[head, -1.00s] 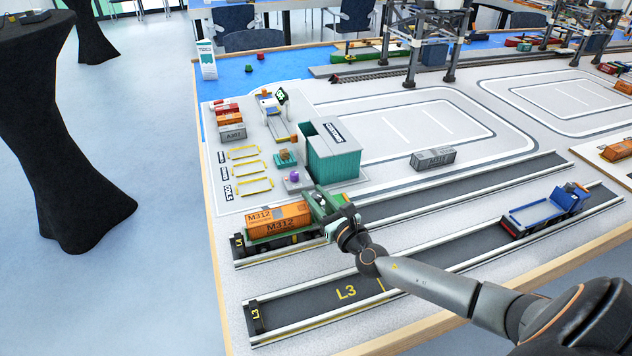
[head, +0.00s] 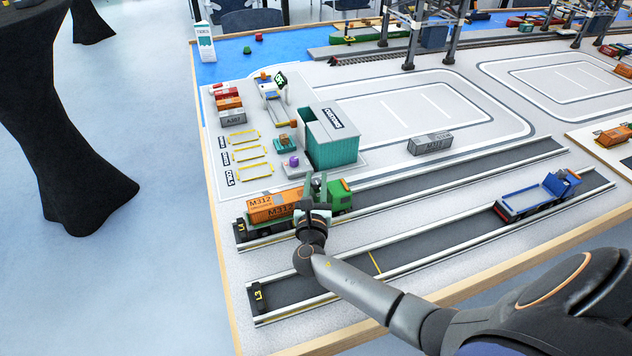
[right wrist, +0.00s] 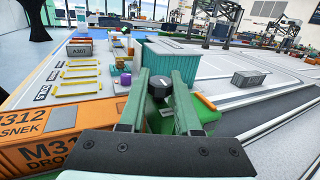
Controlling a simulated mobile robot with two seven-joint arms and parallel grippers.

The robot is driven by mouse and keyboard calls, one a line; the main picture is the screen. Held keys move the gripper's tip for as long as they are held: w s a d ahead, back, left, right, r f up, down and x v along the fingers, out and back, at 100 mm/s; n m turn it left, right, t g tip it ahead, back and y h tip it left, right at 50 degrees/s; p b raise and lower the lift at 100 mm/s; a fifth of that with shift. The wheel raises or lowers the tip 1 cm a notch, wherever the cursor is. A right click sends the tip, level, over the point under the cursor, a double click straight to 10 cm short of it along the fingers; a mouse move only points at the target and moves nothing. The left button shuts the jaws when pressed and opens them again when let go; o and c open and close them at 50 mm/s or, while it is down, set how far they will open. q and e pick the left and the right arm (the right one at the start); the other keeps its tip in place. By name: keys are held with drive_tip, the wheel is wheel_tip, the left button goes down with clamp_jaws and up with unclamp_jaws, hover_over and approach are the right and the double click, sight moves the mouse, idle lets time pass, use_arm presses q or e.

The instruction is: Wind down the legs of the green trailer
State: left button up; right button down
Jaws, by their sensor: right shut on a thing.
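My right gripper (head: 317,180) is upright between the container and the green cab. In the right wrist view its two greenish fingers (right wrist: 162,82) are shut on a dark round knob (right wrist: 158,90) with a pale mark on top. The orange container (right wrist: 42,140) is at left there, partly behind the gripper body. The trailer's legs are hidden from both views. My left gripper is not in view.
A teal shed (head: 331,145) stands behind the truck. A blue truck (head: 538,195) is in the front lane at right, a grey container (head: 430,143) lies beyond the lanes. The front lane's left part, marked L3 (head: 259,295), is empty.

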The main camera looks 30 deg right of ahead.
drive_tip(key=shift+s+a+f, duration=0.1)
drive_tip(key=shift+f, duration=0.2)
drive_tip(key=c, duration=0.9)
unclamp_jaws()
drive_tip(key=o, duration=0.3)
drive_tip(key=shift+r, duration=0.15)
drive_tip(key=v, duration=1.2)
drive_tip(key=shift+a, duration=0.2)
drive_tip(key=shift+s, duration=0.1)
